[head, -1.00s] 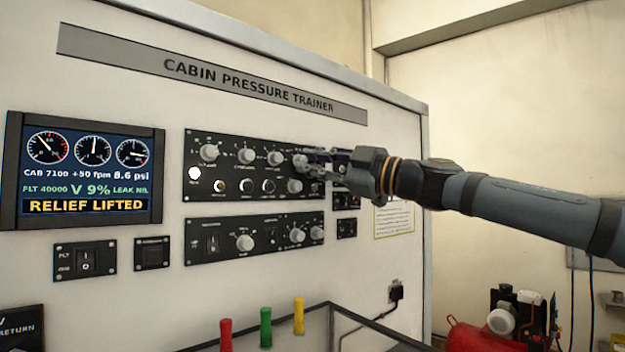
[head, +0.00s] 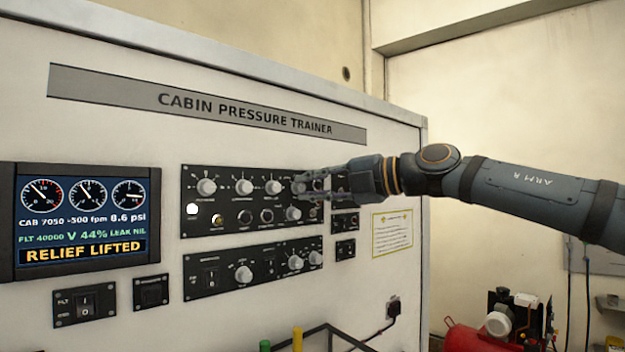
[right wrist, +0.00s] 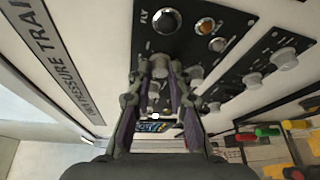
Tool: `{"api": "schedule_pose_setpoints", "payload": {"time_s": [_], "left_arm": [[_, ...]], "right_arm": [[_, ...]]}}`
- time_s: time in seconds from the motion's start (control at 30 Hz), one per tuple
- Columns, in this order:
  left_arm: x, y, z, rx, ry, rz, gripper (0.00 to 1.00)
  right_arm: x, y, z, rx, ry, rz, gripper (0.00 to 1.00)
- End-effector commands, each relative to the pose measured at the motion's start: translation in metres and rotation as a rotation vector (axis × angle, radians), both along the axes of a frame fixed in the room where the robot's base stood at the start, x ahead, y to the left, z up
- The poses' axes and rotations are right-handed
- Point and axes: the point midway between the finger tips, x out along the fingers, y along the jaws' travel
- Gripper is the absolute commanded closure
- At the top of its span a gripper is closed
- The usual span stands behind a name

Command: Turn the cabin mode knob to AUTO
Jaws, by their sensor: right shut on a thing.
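The upper black control panel (head: 232,228) on the trainer carries a top row of pale round knobs. My right gripper (head: 307,184) is shut on the rightmost pale knob (head: 298,187) of that row, partly hidden by the fingers. In the right wrist view my right gripper (right wrist: 158,80) has a finger on each side of this knob (right wrist: 160,65). Its label and pointer are too small or covered to read, so I cannot tell its setting. The display (head: 82,217) reads CAB 7050, -500 fpm, V 44% and RELIEF LIFTED. My left gripper is not in view.
A lower black panel (head: 215,280) with more knobs sits beneath. Small switch plates (head: 84,303) are at lower left. Green and yellow handles (head: 297,340) rise at the bottom, near a dark frame. A red compressor (head: 465,340) stands on the right, away from the panel.

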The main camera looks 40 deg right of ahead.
Motion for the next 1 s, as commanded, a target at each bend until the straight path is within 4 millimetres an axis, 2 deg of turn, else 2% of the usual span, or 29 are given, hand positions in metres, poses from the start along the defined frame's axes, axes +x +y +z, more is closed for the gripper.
{"api": "schedule_pose_setpoints", "payload": {"time_s": [0.3,0.77,0.8,0.93,1.0], "left_arm": [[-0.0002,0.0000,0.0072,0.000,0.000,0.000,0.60],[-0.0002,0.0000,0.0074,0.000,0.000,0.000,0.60],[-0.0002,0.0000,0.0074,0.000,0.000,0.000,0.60],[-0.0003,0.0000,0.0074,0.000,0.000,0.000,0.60],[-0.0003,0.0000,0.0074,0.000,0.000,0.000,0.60]], "right_arm": [[0.0001,0.0006,0.0009,-0.088,-0.007,0.001,1.00],[0.0000,0.0006,0.0001,-0.100,-0.007,0.001,1.00],[0.0000,0.0006,0.0001,-0.099,-0.007,0.001,0.79],[0.0001,0.0005,0.0002,-0.099,-0.007,0.001,0.61],[0.0000,0.0005,0.0003,-0.099,-0.007,0.001,0.59]]}}
